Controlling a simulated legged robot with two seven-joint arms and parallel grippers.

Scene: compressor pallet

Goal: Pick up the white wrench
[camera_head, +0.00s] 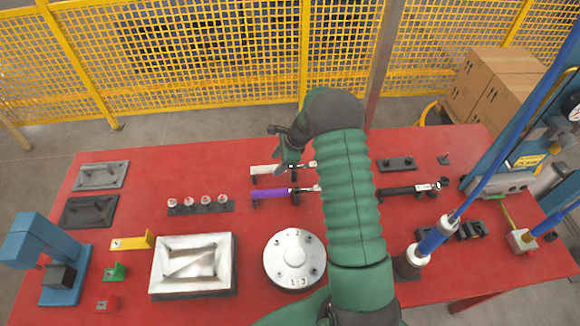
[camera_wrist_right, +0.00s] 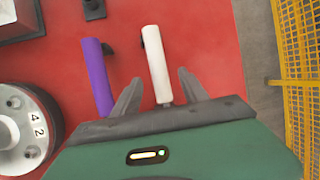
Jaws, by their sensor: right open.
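In the right wrist view, the wrench's white handle (camera_wrist_right: 156,62) points away from the camera. My right gripper (camera_wrist_right: 159,90) is open there, with one finger on each side of the handle in the picture. I cannot tell how high the fingers are above the wrench. A purple-handled wrench (camera_head: 270,193) lies just in front of the white one; its handle (camera_wrist_right: 97,75) is left of the left finger in the wrist view. My left gripper is not in view.
A round silver part (camera_head: 295,258) and a rectangular metal mould (camera_head: 193,265) stand nearer on the red table (camera_head: 135,200). A black wrench (camera_head: 400,191) lies to the right. A peg rack (camera_head: 201,206) stands left. A yellow mesh fence (camera_head: 200,65) runs behind.

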